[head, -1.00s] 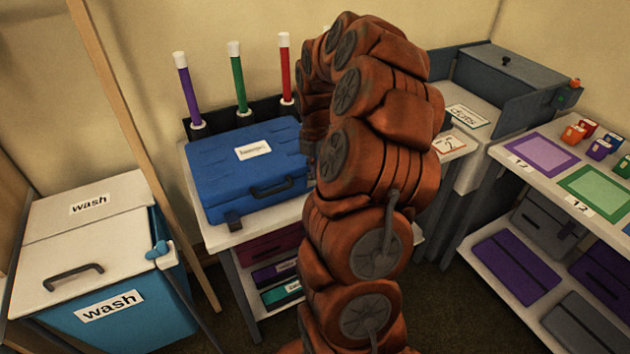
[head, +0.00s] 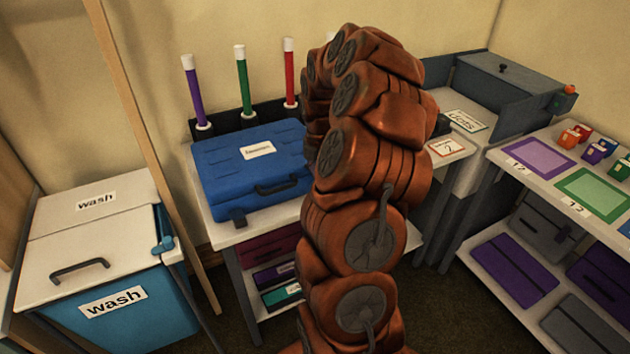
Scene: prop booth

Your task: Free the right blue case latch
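The blue case (head: 236,177) lies closed on a small white-topped table, with a white label on its lid and a dark handle (head: 277,186) on its front. One dark latch (head: 238,217) shows at its front left corner. The right latch is hidden behind my orange-brown arm, which stands in front of the case's right end. My gripper is not visible; it is hidden behind the arm.
A blue wash bin (head: 140,312) with a white lid stands at the left, beside a wooden post (head: 140,120). Purple, green and red (head: 290,75) sticks stand behind the case. A shelf with coloured mats (head: 595,190) and small blocks is at the right.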

